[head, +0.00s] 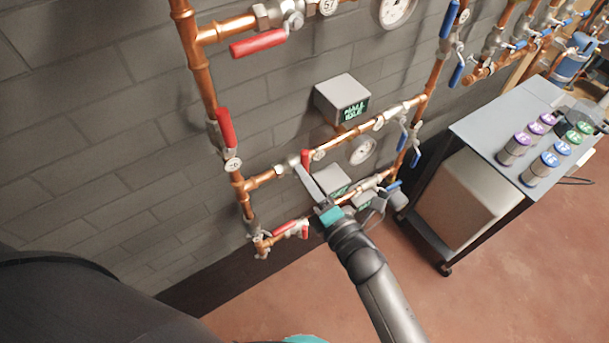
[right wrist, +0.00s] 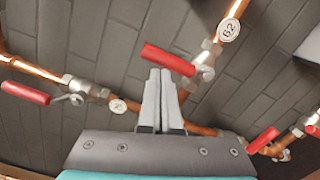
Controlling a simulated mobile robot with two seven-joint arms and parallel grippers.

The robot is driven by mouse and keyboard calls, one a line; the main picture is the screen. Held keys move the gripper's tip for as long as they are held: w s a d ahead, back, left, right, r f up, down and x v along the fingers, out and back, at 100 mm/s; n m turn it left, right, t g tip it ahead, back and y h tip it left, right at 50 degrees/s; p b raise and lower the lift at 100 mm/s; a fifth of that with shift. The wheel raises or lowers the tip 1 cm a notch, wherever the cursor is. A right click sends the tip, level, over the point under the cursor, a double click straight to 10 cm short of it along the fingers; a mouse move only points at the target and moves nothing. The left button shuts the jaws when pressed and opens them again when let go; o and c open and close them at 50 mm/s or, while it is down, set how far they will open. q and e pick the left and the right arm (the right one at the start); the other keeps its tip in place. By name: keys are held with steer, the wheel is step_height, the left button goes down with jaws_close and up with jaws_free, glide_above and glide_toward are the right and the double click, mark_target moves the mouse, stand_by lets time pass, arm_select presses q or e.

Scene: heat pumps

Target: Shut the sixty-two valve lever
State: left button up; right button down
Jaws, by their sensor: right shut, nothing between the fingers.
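The sixty-two valve shows in the right wrist view by its round tag (right wrist: 229,31) on a copper pipe. Its red lever (right wrist: 168,59) sticks out to the left, roughly crosswise to the pipe. In the head view this lever (head: 306,158) is a short red bar, partly behind my gripper. My right gripper (head: 300,168) is shut and empty. In the right wrist view its fingertips (right wrist: 160,74) reach the lower edge of the lever near its middle. I cannot tell whether they touch it. My left gripper is not in view.
Other red levers sit nearby: one on the upright pipe (head: 226,128), one on the lower pipe (head: 290,229). A grey display box (head: 343,97) is above and a round gauge (head: 362,151) to the right. A cart (head: 480,135) with several coloured-top cans stands at the right.

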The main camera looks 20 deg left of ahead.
steer(key=shift+w+d+r, duration=0.15)
steer(key=shift+w+r, duration=0.05)
steer(key=shift+r, duration=0.05)
steer(key=b+v, duration=0.1)
steer(key=v, duration=1.4)
steer(key=shift+s+f, duration=0.15)
steer(key=shift+s, duration=0.1)
steer(key=shift+b, duration=0.3)
